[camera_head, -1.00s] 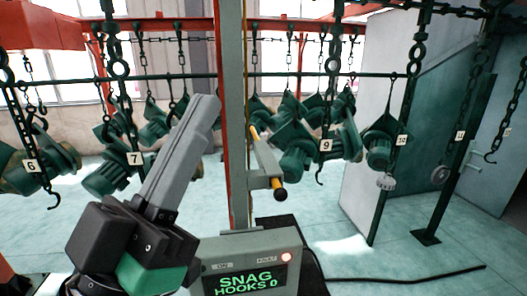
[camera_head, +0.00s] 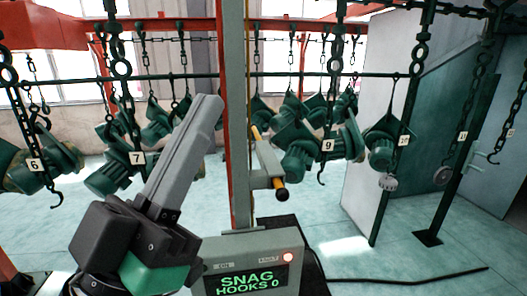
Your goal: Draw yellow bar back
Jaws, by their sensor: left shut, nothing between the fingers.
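The yellow bar (camera_head: 267,156) is a slim rod with a dark end. It passes through a grey bracket on the upright post at the centre of the head view, and its near end points toward me. My left gripper (camera_head: 208,108) rises from the lower left, its long grey fingers together and empty. Its tips are left of the post, up and to the left of the bar, and apart from it in the picture. My right gripper is not in view.
The grey post (camera_head: 233,120) stands in the middle. A control box (camera_head: 225,263) reading "SNAG HOOKS 0" sits below it. Green hoist parts hang from chains on numbered hooks, including 7 (camera_head: 137,158) and 9 (camera_head: 328,146). A cable lies on the pale floor at right.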

